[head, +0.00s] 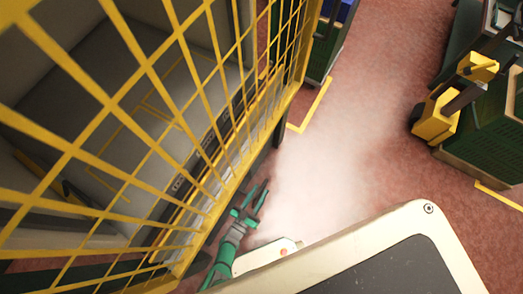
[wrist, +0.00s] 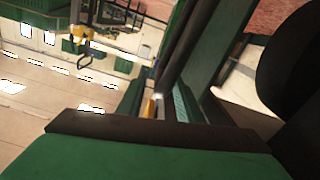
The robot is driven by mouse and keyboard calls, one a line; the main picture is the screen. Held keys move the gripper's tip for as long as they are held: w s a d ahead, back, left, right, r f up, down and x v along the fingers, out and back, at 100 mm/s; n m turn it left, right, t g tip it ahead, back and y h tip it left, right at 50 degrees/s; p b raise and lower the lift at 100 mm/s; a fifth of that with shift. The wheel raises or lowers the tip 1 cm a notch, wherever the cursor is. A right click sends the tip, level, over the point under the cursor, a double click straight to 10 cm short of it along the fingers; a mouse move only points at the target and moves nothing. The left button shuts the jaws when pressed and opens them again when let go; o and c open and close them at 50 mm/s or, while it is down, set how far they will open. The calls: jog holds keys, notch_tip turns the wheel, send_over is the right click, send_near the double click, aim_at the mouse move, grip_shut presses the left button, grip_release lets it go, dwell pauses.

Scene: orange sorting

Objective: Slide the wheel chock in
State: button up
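I cannot make out a wheel chock in either view. My green gripper (head: 257,192) is low in the middle of the head view, just right of the yellow mesh fence (head: 208,139). Its two fingers stand apart, with no held object visible between them. In the wrist view, the green hand fills the bottom edge. A dark rounded shape (wrist: 288,62) at the right of the wrist view may be a wheel, but I cannot tell.
Dark green crates (head: 490,135) stand at the right, with a yellow machine part (head: 437,118) beside them. The pinkish floor (head: 335,150) is clear between fence and crates. Yellow floor lines (head: 312,108) mark a corner at the top. My pale base fills the bottom right.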

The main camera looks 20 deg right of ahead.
jog(key=shift+x, duration=1.3)
jog(key=shift+c, duration=0.4)
grip_shut()
